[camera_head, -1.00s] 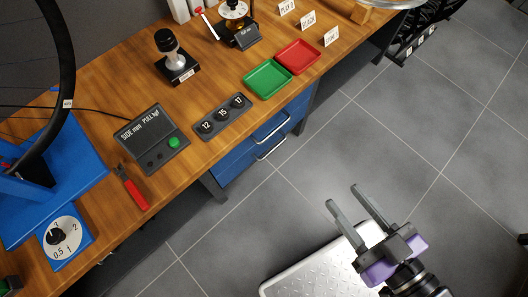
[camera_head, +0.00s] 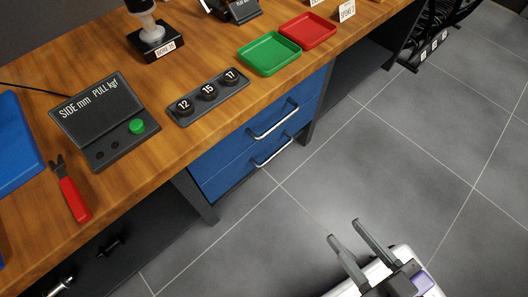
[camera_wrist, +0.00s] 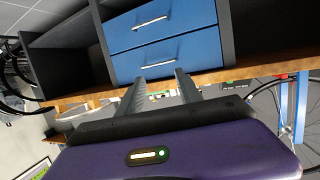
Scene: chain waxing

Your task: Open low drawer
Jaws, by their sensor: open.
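The low drawer (camera_head: 232,178) is the lower of two blue drawers under the wooden bench in the head view. It is closed, with a silver bar handle (camera_head: 272,152). The upper drawer (camera_head: 233,148) is closed too and has its own handle (camera_head: 273,122). The wrist view is upside down, so the low drawer (camera_wrist: 190,14) is on top there, with its handle (camera_wrist: 150,23) in plain sight. My gripper (camera_head: 344,231) is open and empty, over the floor to the right of and in front of the drawers, apart from both handles. Its two fingers also show in the wrist view (camera_wrist: 158,78).
The bench top (camera_head: 190,75) carries a green tray (camera_head: 269,54), a red tray (camera_head: 307,31), a dark gauge box (camera_head: 105,120) and red-handled pliers (camera_head: 72,195). A dark bench leg (camera_head: 195,195) stands left of the drawers. The grey floor (camera_head: 400,150) before them is clear.

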